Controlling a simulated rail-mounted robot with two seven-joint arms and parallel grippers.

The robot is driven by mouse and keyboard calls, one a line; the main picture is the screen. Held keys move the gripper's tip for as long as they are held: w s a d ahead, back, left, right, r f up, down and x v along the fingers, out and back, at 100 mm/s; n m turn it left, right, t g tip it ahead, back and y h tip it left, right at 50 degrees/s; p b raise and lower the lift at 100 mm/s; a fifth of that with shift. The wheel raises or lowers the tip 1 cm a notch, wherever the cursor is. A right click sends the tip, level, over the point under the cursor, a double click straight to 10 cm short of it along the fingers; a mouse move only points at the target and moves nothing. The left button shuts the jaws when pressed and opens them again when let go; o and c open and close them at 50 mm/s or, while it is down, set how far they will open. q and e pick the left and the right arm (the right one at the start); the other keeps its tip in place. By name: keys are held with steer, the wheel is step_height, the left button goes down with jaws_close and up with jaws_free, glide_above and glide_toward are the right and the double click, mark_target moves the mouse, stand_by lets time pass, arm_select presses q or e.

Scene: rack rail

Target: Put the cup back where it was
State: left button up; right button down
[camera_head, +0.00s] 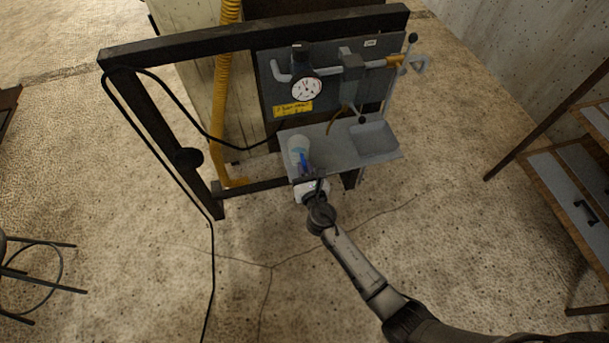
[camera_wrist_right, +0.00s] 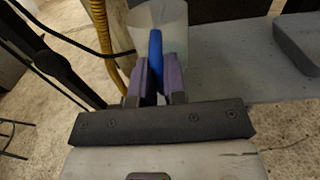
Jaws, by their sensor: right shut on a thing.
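The cup (camera_head: 297,146) is pale and translucent with a blue handle (camera_head: 303,160). It appears upright at the left end of the grey shelf (camera_head: 335,153), and I cannot tell whether its base touches the shelf. My right gripper (camera_head: 306,172) is at the shelf's front edge, shut on the blue handle. In the right wrist view the handle stands between the purple finger pads (camera_wrist_right: 157,72), with the cup body (camera_wrist_right: 172,20) just beyond them. The cup's base is hidden there. My left gripper is not in view.
A dark panel above the shelf carries a round gauge (camera_head: 306,88), pipes and a yellow label (camera_head: 293,109). A grey tray (camera_head: 375,138) occupies the shelf's right part. A black cable (camera_head: 163,95) hangs at left. A drawer cabinet (camera_head: 570,190) stands right, a stool (camera_head: 40,270) left.

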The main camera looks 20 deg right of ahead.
step_height(320, 180, down, 3)
steer(key=shift+f+b, duration=0.1)
steer(key=shift+b, duration=0.9)
steer(key=shift+f, duration=0.15)
steer(key=c, duration=1.2)
jaws_free()
steer(key=shift+o, duration=0.2)
